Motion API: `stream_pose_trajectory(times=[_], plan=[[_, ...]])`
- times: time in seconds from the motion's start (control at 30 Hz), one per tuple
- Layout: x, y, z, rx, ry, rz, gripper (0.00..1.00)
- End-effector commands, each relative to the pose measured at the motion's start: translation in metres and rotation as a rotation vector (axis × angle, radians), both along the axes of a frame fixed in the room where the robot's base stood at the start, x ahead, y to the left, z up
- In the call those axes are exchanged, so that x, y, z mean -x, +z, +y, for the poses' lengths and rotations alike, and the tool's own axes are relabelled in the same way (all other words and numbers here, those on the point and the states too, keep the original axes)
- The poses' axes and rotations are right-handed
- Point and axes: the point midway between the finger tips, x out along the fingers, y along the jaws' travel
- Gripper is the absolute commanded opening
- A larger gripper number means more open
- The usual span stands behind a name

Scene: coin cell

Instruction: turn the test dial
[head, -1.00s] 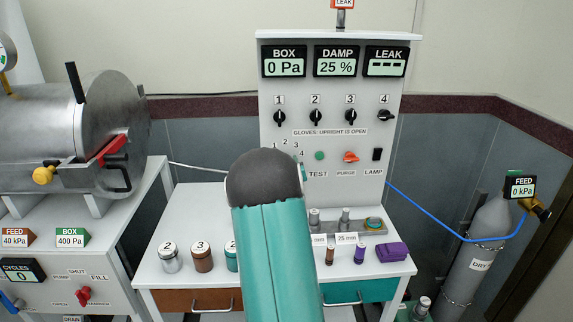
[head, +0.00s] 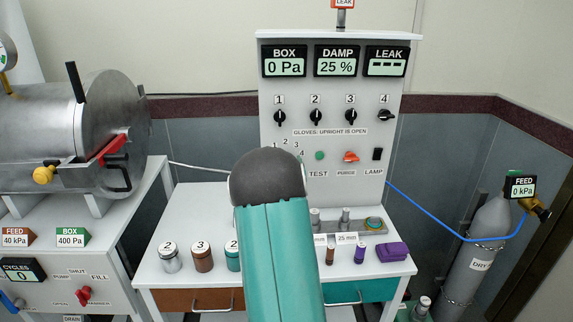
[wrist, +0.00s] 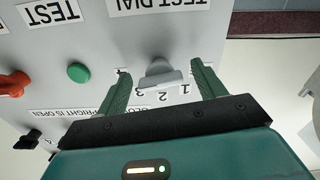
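The test dial (wrist: 160,73) is a grey knob on the white panel, shown upside down in the wrist view, below its TEST DIAL label (wrist: 158,5) and beside the printed numbers. My gripper (wrist: 161,68) is open, with one green finger on each side of the dial. I see gaps between the fingers and the knob, so it is not gripped. The left finger in this view covers part of the number 4. In the head view my arm hides the dial and gripper; only the dial's numbers (head: 285,142) show.
A green TEST button (wrist: 78,72) and a red PURGE knob (wrist: 14,84) sit beside the dial. Valve knobs (head: 315,117) line the panel above it. Jars (head: 202,257) and small bottles stand on the bench below.

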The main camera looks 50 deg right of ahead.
Motion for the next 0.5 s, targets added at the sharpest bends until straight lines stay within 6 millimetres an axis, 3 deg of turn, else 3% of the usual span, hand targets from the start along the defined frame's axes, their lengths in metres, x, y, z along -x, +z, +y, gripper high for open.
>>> stream_pose_trajectory(times=[0.27, 0.5], plan=[[0.005, 0.001, 0.006, 0.001, 0.000, -0.001, 0.69], [0.035, 0.001, 0.039, -0.001, -0.001, -0.001, 0.69]])
